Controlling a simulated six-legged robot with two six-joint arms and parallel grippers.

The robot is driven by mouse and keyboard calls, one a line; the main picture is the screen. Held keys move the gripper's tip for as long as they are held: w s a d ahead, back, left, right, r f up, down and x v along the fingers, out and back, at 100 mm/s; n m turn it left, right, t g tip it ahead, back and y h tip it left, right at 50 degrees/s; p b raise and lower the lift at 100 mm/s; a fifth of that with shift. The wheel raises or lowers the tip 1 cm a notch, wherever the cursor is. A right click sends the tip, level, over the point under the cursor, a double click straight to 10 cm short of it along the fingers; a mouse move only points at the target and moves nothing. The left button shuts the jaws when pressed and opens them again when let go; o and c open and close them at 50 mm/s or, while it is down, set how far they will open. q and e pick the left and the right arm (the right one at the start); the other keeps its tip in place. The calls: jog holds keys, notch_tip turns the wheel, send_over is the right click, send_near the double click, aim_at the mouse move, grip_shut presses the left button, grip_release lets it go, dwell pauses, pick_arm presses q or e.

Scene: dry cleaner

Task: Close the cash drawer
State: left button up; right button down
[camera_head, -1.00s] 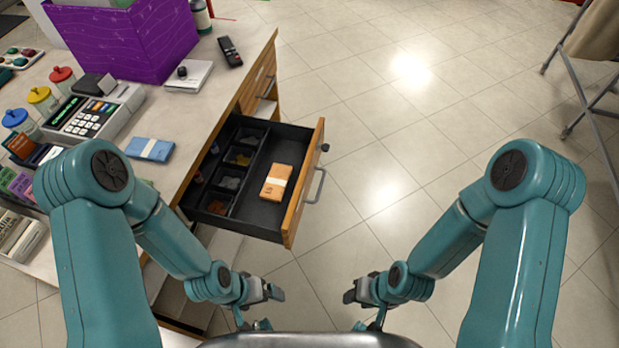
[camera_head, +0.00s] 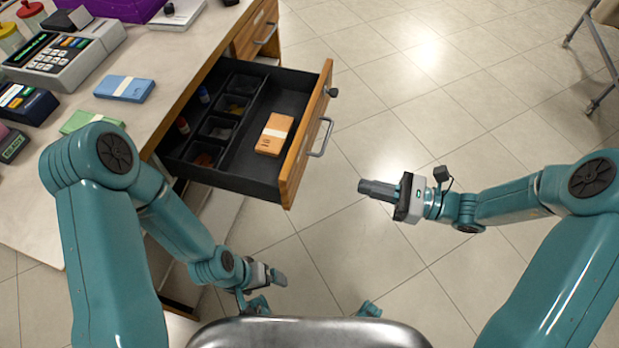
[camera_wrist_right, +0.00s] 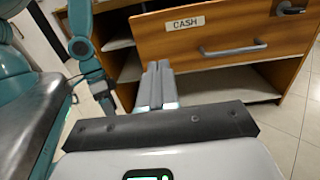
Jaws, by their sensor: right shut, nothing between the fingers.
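The cash drawer (camera_head: 240,133) is pulled out of the wooden counter in the head view. It is black inside, with small compartments at the left and a banded orange bundle (camera_head: 274,134) in the large section. Its wooden front has a grey handle (camera_head: 323,137) and a lock; in the right wrist view the front (camera_wrist_right: 225,35) bears a "CASH" label (camera_wrist_right: 185,24). My right gripper (camera_head: 364,188) is shut and empty, apart from the drawer front, to its right and nearer me. My left gripper (camera_head: 280,278) is below the drawer near the counter; its finger gap does not show clearly.
The countertop (camera_head: 60,215) holds a cash register (camera_head: 62,58), a blue bundle (camera_head: 124,88) and a green bundle (camera_head: 90,121). Another drawer (camera_head: 254,30) is shut farther back. The tiled floor right of the drawer is clear. A rack leg stands at the upper right.

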aim_at(295, 171)
jog(key=b+x, duration=0.1)
jog(key=x, duration=1.2)
jog(key=shift+a, duration=0.2)
pick_arm(q)
jog(key=shift+f, duration=0.7)
pick_arm(e)
jog(key=shift+a, duration=0.1)
